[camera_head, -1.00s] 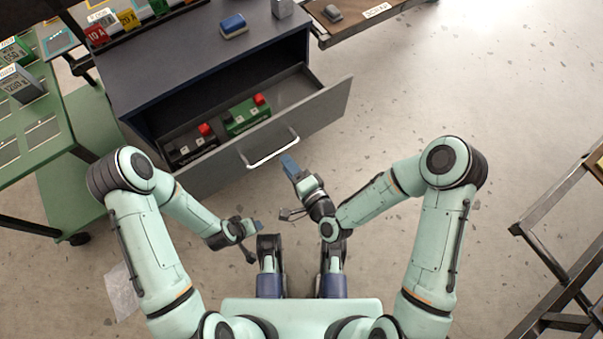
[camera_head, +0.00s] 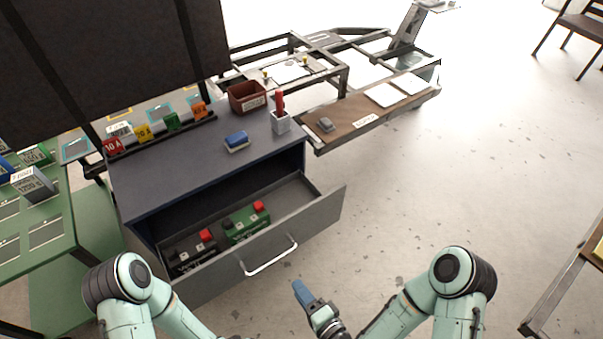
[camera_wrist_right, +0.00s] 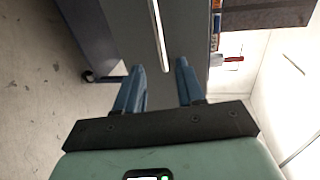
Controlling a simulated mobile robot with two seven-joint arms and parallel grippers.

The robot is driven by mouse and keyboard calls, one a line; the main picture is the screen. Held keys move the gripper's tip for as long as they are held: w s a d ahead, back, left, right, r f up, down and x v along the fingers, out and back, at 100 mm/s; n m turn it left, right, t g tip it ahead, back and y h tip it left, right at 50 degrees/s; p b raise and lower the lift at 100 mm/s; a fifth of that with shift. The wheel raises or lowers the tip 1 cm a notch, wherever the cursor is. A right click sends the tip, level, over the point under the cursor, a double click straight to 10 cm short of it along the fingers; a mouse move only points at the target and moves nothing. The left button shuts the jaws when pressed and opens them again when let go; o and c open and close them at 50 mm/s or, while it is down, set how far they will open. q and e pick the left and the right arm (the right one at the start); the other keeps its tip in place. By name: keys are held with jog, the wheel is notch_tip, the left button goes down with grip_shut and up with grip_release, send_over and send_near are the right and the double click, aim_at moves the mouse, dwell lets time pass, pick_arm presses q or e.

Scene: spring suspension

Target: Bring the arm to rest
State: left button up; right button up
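My right gripper (camera_head: 303,293) is in front of the pulled-out drawer (camera_head: 318,222), apart from its pale handle (camera_head: 270,258). In the right wrist view my right gripper (camera_wrist_right: 158,78) has its two blue fingers spread with nothing between them. The drawer handle (camera_wrist_right: 158,35) shows there beyond the fingertips. My left arm (camera_head: 170,303) runs out of the bottom of the head view, so the left gripper is hidden below the edge.
The drawer holds a black block (camera_head: 188,252) and a green block (camera_head: 246,224), both with red parts. A blue eraser-like block (camera_head: 236,141), a brown bin (camera_head: 247,97) and a grey cup (camera_head: 281,122) stand on the cabinet top (camera_head: 180,172). Open floor (camera_head: 420,190) lies to the right.

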jog(key=s+d+f+n+g+h, duration=0.3)
jog(key=s+d+f+g, duration=0.2)
jog(key=d+f, duration=0.3)
jog(key=s+d+f+n+g+h, duration=0.3)
jog(key=s+d+f+g, duration=0.2)
jog(key=f, duration=0.5)
pick_arm(q)
jog(key=s+d+r+g+p, duration=0.1)
jog(key=s+r+p, duration=0.1)
jog(key=r+p, duration=0.6)
jog(key=s+d+r+g+p, duration=0.1)
jog(key=s+r+p, duration=0.2)
jog(key=r+p, duration=0.6)
jog(key=shift+d+m+g+h, duration=0.25)
jog(key=shift+m+g+h, duration=0.05)
jog(key=shift+h, duration=0.1)
pick_arm(e)
jog(key=s+r+g, duration=0.2)
jog(key=s+r, duration=0.1)
jog(key=r, duration=0.5)
jog(key=s+a+r+n+g, duration=0.1)
jog(key=s+r+g, duration=0.1)
jog(key=r, duration=0.6)
jog(key=shift+s+y, duration=0.4)
jog(key=shift+s, duration=0.35)
jog(key=shift+s, duration=0.1)
